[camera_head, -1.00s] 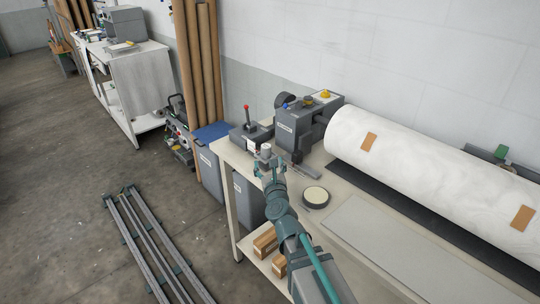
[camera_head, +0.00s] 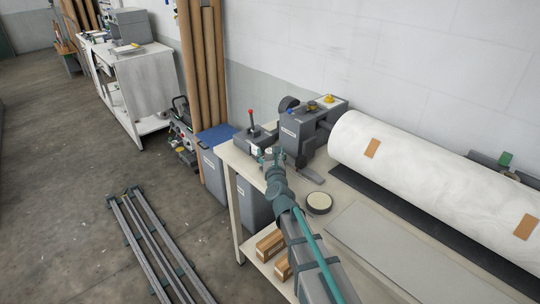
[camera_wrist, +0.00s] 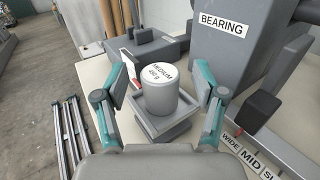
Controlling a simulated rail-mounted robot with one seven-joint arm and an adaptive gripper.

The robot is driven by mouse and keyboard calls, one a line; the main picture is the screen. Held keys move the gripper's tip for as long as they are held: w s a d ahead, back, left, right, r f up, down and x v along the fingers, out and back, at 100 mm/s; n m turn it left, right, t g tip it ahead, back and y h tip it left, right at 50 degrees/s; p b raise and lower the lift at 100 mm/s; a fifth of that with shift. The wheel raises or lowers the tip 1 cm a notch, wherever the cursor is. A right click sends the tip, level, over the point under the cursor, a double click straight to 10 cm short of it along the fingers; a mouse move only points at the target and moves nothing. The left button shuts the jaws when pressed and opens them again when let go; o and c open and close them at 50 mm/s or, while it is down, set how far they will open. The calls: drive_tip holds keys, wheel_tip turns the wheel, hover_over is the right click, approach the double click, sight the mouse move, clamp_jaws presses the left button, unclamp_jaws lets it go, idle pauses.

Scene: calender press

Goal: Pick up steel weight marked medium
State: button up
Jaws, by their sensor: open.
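The steel weight (camera_wrist: 160,92) is a grey cylinder with a white top label reading "MEDIUM" in the wrist view. It stands upright on a square grey stepped base (camera_wrist: 165,122). My gripper (camera_wrist: 160,88) is open, with one teal-jointed finger on each side of the weight and a visible gap on both sides. In the head view my gripper (camera_head: 270,156) is over the left end of the workbench, and the weight is small and mostly hidden there.
A grey housing labelled "BEARING" (camera_wrist: 222,40) rises close behind on the right. A black-knobbed lever (camera_wrist: 258,110) stands beside a "WIDE MID" scale (camera_wrist: 248,155).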

drive_tip(key=shift+w+a, duration=0.15)
drive_tip(key=shift+w, duration=0.5)
